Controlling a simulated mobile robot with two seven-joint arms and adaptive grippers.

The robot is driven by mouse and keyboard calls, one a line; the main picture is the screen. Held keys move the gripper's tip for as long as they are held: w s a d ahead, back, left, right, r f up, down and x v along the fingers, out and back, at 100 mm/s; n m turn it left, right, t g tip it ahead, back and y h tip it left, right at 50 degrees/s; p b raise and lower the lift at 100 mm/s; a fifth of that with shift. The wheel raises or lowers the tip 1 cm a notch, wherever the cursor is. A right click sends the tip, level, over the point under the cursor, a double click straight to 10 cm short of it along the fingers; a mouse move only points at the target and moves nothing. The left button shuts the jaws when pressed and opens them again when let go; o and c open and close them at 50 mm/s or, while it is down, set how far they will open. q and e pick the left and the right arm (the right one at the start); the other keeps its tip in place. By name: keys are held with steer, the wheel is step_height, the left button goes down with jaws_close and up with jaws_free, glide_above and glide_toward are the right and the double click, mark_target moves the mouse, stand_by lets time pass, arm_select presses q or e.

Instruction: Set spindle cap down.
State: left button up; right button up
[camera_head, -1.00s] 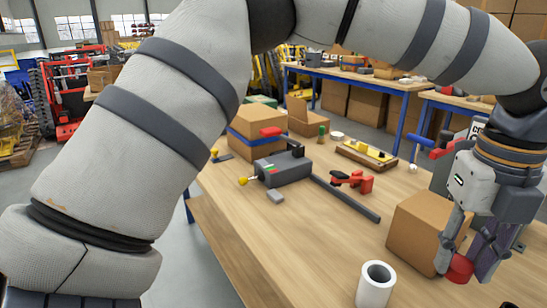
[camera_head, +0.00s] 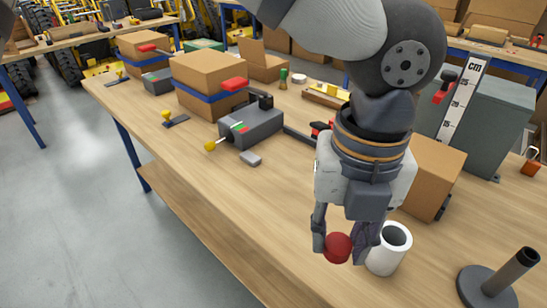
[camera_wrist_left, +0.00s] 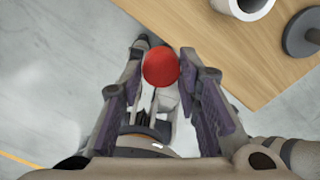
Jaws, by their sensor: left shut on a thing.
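The spindle cap (camera_head: 337,248) looks like a small round red piece. My left gripper (camera_head: 340,246) is shut on it and holds it fingers-down near the front edge of the workbench (camera_head: 235,215). In the left wrist view the red cap (camera_wrist_left: 161,67) sits between the fingertips (camera_wrist_left: 165,72), with grey floor behind it and the bench edge to its right. A dark spindle on a round base (camera_head: 500,275) stands at the bench's right front.
A white open-topped cylinder (camera_head: 390,248) stands just right of the gripper. A cardboard box (camera_head: 433,175) and a grey block with a cm scale (camera_head: 485,115) stand behind. A grey device (camera_head: 250,127) with a yellow knob is further left. The bench's left front is clear.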

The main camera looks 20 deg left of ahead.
arm_select(q)
steer(key=w+a+f, duration=0.4)
steer(key=w, duration=0.2)
steer(key=b, duration=0.1)
glide_toward(300, 228)
steer(key=shift+s+d+f, duration=0.45)
steer(key=shift+s+f, duration=0.2)
steer(key=f, duration=0.3)
steer(key=w+a+f+b, duration=0.1)
steer(key=shift+f, duration=0.2)
steer(key=shift+w+f, duration=0.1)
steer(key=shift+f, duration=0.1)
steer(key=shift+d+r, duration=0.1)
steer(key=shift+r, duration=0.05)
arm_select(e)
steer(key=s+f, duration=0.1)
steer(key=s+f+g, duration=0.1)
steer(key=shift+s+f, duration=0.2)
steer(key=shift+s, duration=0.1)
arm_select(q)
steer(key=o, duration=1.1)
